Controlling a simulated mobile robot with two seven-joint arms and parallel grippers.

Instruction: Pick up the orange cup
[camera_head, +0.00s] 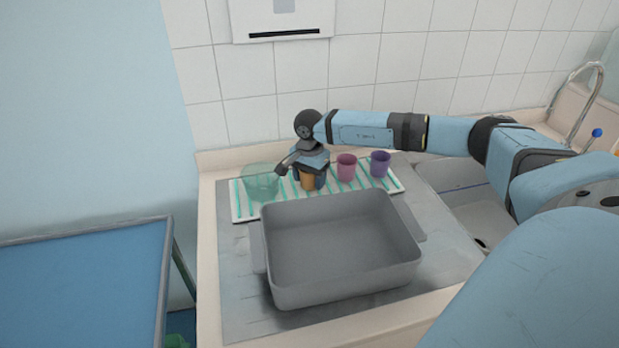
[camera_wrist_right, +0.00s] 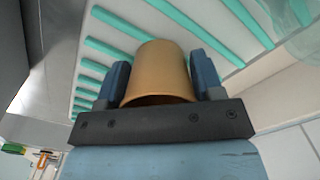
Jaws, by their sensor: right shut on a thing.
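The orange cup (camera_head: 307,182) is on the white and green striped rack (camera_head: 240,206) in the head view, partly hidden by my right gripper (camera_head: 309,176). In the right wrist view the cup (camera_wrist_right: 158,72) is between the two blue fingers of my right gripper (camera_wrist_right: 160,88), which is shut on it. I cannot tell whether the cup still touches the rack. My left gripper is not in view.
A clear green bowl (camera_head: 261,184) is left of the cup. A pink cup (camera_head: 346,168) and a purple cup (camera_head: 380,164) stand to its right. A grey basin (camera_head: 340,277) sits in front. The sink (camera_head: 462,200) is at right, the tiled wall (camera_head: 250,104) behind.

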